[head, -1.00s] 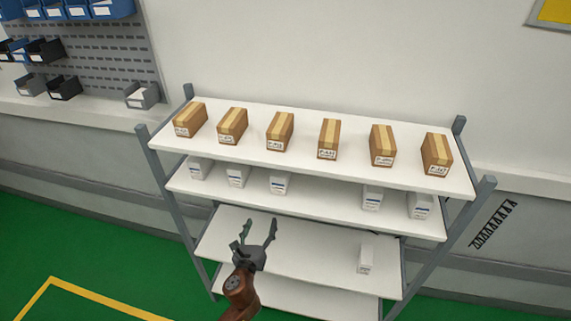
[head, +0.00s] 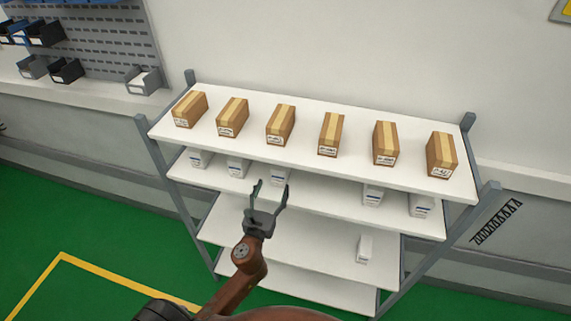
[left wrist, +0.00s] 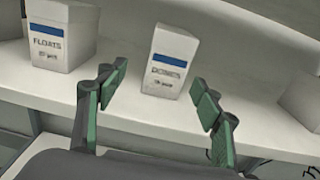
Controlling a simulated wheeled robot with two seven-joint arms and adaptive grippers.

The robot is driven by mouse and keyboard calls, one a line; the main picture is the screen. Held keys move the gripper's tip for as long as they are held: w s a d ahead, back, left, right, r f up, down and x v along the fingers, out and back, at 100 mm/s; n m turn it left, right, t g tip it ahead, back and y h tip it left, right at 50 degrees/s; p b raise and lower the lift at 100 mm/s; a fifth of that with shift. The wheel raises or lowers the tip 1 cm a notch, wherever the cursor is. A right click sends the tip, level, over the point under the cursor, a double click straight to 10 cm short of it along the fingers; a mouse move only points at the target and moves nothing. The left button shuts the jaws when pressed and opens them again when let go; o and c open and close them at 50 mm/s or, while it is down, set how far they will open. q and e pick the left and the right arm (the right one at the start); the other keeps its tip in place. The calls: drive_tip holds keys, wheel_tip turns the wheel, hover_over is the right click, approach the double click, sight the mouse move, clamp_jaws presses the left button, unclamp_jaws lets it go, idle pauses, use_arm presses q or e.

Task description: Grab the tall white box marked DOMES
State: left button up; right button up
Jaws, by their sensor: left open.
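The tall white box marked DOMES (left wrist: 170,55) stands on a shelf in the left wrist view, with a blue band above its lettering. It looks slightly tilted there. In the head view it appears to be the third white box (head: 280,177) from the left on the second shelf, partly hidden by the top shelf and my fingers. My left gripper (head: 271,188) is open in front of it. In the left wrist view the fingers (left wrist: 157,90) are spread to either side of the box's lower front, with nothing between them. My right gripper is not in view.
A white box marked FLOATS (left wrist: 60,38) stands left of the DOMES box, and another pale box (left wrist: 300,100) is at the right. Several brown cartons (head: 281,125) line the top shelf (head: 310,118). A lone white box (head: 364,247) sits on the third shelf.

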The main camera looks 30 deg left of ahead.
sight(281, 170)
use_arm(q)
drive_tip(key=shift+w, duration=0.4)
drive_tip(key=shift+x, duration=1)
drive_tip(key=w, duration=0.1)
drive_tip(key=w+r+p, duration=0.1)
drive_tip(key=w, duration=0.1)
drive_tip(key=w+p, duration=0.1)
drive_tip(key=w, duration=0.1)
drive_tip(key=shift+a+r, duration=0.25)
drive_tip(key=shift+r, duration=0.05)
drive_tip(key=shift+w+a+f, duration=0.1)
drive_tip(key=shift+w, duration=0.2)
drive_tip(key=shift+s, duration=0.1)
drive_tip(key=c, duration=1.3)
drive_tip(key=shift+c, duration=0.4)
